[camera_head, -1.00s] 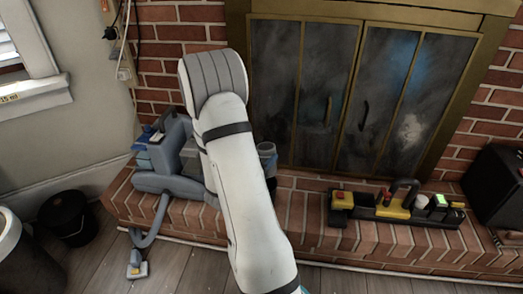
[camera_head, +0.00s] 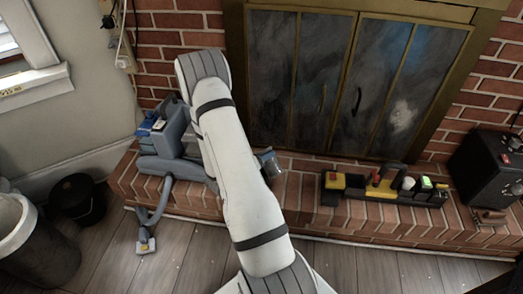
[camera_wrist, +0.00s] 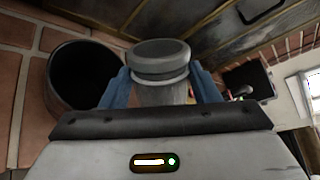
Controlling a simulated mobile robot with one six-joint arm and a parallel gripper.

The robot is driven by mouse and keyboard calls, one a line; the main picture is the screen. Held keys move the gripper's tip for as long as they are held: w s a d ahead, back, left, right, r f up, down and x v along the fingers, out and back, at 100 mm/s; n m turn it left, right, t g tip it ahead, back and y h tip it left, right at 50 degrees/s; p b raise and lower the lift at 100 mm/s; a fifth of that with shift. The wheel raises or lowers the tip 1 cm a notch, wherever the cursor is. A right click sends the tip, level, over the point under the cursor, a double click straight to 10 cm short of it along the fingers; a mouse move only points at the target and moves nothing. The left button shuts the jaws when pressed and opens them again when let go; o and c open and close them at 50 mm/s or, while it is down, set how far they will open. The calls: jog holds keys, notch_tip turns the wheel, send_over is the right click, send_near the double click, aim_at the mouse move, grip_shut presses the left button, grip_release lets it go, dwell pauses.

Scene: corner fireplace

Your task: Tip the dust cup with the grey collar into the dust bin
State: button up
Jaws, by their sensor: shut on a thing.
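My gripper (camera_wrist: 160,88) is shut on a cup with a grey collar (camera_wrist: 158,52), its blue fingers on both sides of the clear body below the collar. A large grey bin (camera_head: 14,243) stands open on the floor at lower left. A smaller black bucket (camera_head: 77,203) stands behind it. I cannot tell which is the dust bin. The cup is well right of both.
A blue-grey vacuum (camera_head: 165,165) with a hose sits on the hearth's left end. A tool tray (camera_head: 385,192) and a black box (camera_head: 490,165) are on the right. A dark round opening (camera_wrist: 82,75) lies left of the cup in the wrist view. Glass fireplace doors stand behind.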

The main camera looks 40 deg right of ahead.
jog(key=shift+f+n+p, duration=0.3)
jog(key=shift+n+p, duration=0.2)
jog(key=shift+p, duration=0.35)
dwell(0.7)
jog(key=shift+f+n+g+p, duration=0.7)
jog(key=shift+n+p, duration=0.1)
jog(key=shift+p, duration=0.15)
dwell(1.2)
jog(key=shift+f, duration=0.1)
dwell(0.5)
jog(key=shift+f+n+g+y+p, duration=0.25)
jog(key=shift+n+g+y+p, duration=0.05)
dwell(0.3)
jog(key=shift+f+n, duration=0.2)
jog(key=shift+n, duration=0.1)
jog(key=shift+p, duration=0.3)
jog(key=shift+f+n+g, duration=0.3)
dwell(0.4)
